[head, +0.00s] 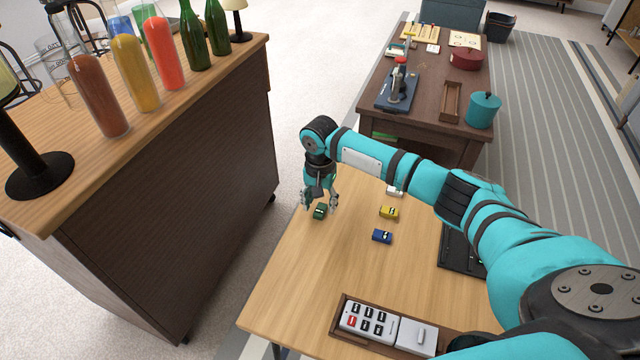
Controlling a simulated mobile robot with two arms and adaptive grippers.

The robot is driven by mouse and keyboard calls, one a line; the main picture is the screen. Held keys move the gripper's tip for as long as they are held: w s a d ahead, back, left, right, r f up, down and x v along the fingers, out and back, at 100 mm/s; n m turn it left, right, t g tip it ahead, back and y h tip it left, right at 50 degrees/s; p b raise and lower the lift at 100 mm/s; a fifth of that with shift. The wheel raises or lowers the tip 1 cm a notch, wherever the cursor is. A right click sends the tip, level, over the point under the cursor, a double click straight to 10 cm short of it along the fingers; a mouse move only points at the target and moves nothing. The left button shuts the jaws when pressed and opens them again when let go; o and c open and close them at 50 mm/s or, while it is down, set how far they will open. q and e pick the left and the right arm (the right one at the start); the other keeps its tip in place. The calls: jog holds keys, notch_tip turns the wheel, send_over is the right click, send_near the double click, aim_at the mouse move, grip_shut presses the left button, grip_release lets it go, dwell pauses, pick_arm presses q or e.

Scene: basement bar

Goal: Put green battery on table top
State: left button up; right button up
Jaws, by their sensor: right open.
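The green battery (320,211) is a small dark green block on the light wooden table top (310,275), near its far left edge. My right gripper (321,203) points down at the battery, with its fingers open on either side of it. I cannot tell whether the fingers touch it. A yellow battery (389,212) and a blue battery (382,236) lie to the right on the same table. A white one (394,191) lies behind them, partly hidden by my right arm. My left gripper is not in view.
A wooden tray (337,325) with a grey button device (367,322) sits at the table's front. A black rack (458,250) is at the right, partly behind my arm. A bar counter (150,200) with bottles stands left, a dark table (425,100) behind.

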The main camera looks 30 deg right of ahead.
aim_at(320, 209)
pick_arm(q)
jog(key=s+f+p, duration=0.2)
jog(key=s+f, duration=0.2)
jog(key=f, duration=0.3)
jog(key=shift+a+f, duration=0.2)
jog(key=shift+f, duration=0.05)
pick_arm(e)
notch_tip(320, 209, up, 10)
